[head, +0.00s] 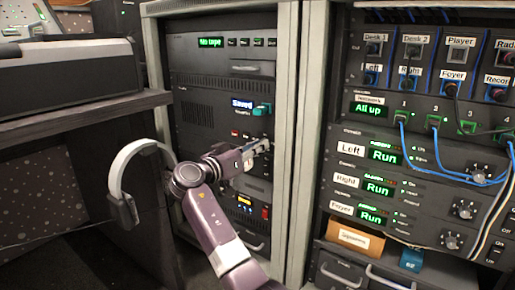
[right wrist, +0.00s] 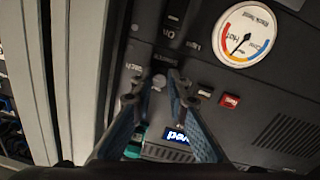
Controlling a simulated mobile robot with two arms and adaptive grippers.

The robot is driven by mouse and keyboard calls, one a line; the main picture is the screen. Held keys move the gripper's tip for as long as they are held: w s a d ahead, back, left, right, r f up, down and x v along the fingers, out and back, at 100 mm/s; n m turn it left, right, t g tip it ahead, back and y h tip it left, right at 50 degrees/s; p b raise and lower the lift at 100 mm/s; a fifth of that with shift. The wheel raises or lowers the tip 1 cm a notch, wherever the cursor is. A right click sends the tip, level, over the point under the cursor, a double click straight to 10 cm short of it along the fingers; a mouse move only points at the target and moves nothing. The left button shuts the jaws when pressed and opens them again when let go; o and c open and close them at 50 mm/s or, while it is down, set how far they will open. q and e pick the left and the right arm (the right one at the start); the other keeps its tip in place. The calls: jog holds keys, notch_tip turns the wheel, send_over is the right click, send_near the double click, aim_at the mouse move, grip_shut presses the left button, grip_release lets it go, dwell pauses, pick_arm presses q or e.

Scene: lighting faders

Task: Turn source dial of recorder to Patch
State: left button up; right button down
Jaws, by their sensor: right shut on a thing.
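The recorder (head: 214,124) is a dark panel with a lit "Saved" display in the left rack. My right gripper (head: 264,146) reaches its front and hides the dial in the head view. In the right wrist view the small grey source dial (right wrist: 158,83) sits between the fingertips of my right gripper (right wrist: 159,78), which is shut on it. Lettering ending in "atch" (right wrist: 133,68) is beside the dial, at left in this turned view. I cannot make out where the dial points. My left gripper is not in view.
A round temperature gauge (right wrist: 246,35) and red buttons (right wrist: 229,100) are near the dial. A teal knob (head: 262,109) projects beside the "Saved" display. Grey rack posts (head: 291,120) stand to the right. Headphones (head: 123,200) hang left of my arm.

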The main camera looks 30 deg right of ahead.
jog(key=shift+f, duration=0.1)
jog(key=c, duration=1.9)
grip_release()
jog(key=shift+a, duration=0.1)
jog(key=v, duration=1.2)
